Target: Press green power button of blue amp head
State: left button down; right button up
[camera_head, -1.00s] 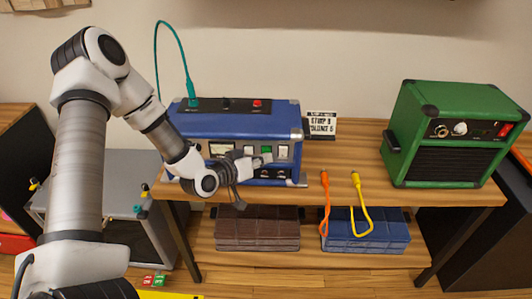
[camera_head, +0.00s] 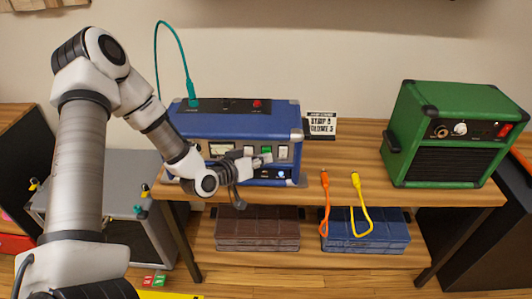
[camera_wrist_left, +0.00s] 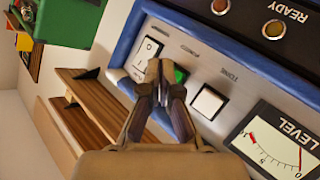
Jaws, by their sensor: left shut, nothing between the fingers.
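The blue amp head (camera_head: 232,123) stands on the wooden table, its panel facing me. Its green power button (camera_head: 266,150) shows just above my left gripper (camera_head: 262,160), whose arm reaches in from the left. In the left wrist view, the shut fingertips (camera_wrist_left: 160,72) are at the panel, and the green button (camera_wrist_left: 180,74) is partly hidden behind them. Whether they touch it, I cannot tell. The left gripper is empty. A small blue light (camera_head: 281,174) glows low on the amp's front. My right gripper is out of view.
A green amp (camera_head: 435,150) stands at the table's right. A small sign (camera_head: 321,124) stands beside the blue amp. A teal cable (camera_head: 181,60) rises from its top. Orange (camera_head: 325,200) and yellow (camera_head: 360,215) cables hang at the front edge.

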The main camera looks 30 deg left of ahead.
pick_arm(q)
jog(key=shift+s+d, duration=0.5)
jog(key=shift+s, duration=0.35)
jog(key=shift+s+d, duration=0.55)
jog(key=shift+s, duration=0.3)
jog(key=shift+s+d, duration=0.5)
jog(key=shift+s, duration=0.35)
